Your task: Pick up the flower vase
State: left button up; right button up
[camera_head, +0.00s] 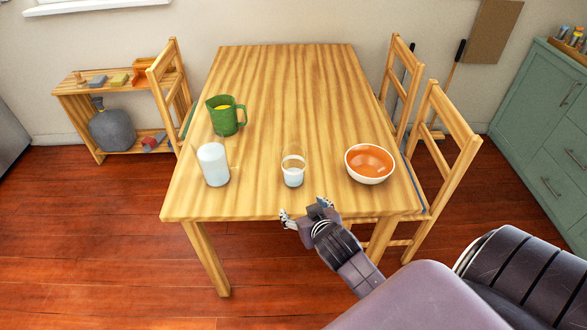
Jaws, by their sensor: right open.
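No vase with flowers shows, and I cannot tell for sure which vessel is the flower vase. A clear glass (293,167) with white contents stands upright near the front middle. A grey, narrow-necked, vase-like vessel (112,130) sits on the low shelf at the left. My right gripper (306,211) is open and empty at the table's front edge, just in front of the clear glass and apart from it. My left gripper is out of view.
The wooden table (285,85) has a clear back half. A green pitcher (226,116) stands behind the white cylinder. An orange-lined bowl (369,163) sits at the front right. Chairs (440,150) stand at both sides. A green cabinet (545,130) is at the far right.

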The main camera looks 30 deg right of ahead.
aim_at(299, 179)
jog(key=w+d, duration=0.1)
jog(key=w+d+r+t, duration=0.1)
jog(key=w, duration=0.1)
jog(key=w+d+r+t, duration=0.1)
jog(key=w, duration=0.1)
jog(key=shift+w+d+r+m+h, duration=0.2)
jog(key=shift+d+r+m+h, duration=0.05)
jog(key=shift+m+h, duration=0.15)
jog(key=shift+w+d, duration=0.15)
jog(key=shift+w, duration=0.15)
jog(key=shift+x, duration=1.05)
jog(key=shift+a+x, duration=0.15)
jog(key=shift+x, duration=1.2)
jog(key=shift+a+x, duration=0.2)
jog(key=shift+x, duration=1.15)
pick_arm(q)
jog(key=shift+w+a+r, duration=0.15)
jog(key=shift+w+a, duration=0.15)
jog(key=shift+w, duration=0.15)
pick_arm(e)
jog(key=shift+f, duration=0.1)
jog(key=shift+c, duration=0.3)
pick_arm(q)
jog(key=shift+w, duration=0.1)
pick_arm(e)
jog(key=c, duration=1.5)
